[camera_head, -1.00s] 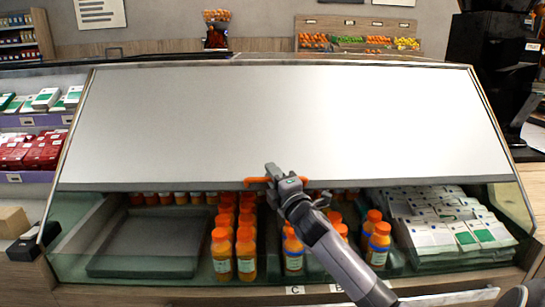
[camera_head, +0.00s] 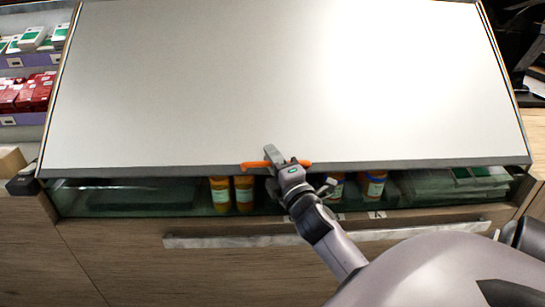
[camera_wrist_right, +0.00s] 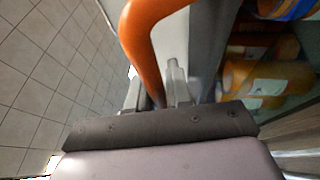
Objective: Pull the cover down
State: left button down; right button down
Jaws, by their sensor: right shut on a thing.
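The cover (camera_head: 270,85) is a large pale sloping panel over the display case in the head view. Its dark lower edge lies low, with only a narrow opening beneath it. An orange handle (camera_head: 253,165) is fixed at the middle of that edge. My right gripper (camera_head: 276,160) is shut on the handle. In the right wrist view the handle (camera_wrist_right: 145,45) curves down between the fingers of the right gripper (camera_wrist_right: 158,90). My left gripper is not in view.
Orange juice bottles (camera_head: 221,195) and white-green packs (camera_head: 470,176) show in the gap below the cover. A wooden drawer front with a long metal bar (camera_head: 220,241) lies below. Shelves with red boxes (camera_head: 40,92) stand at the left.

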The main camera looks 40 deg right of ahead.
jog(key=shift+a+f, duration=0.25)
jog(key=shift+f, duration=0.1)
jog(key=c, duration=1.4)
grip_release()
jog(key=shift+s, duration=0.1)
jog(key=shift+r, duration=0.1)
jog(key=v, duration=0.7)
jog(key=shift+s, duration=0.15)
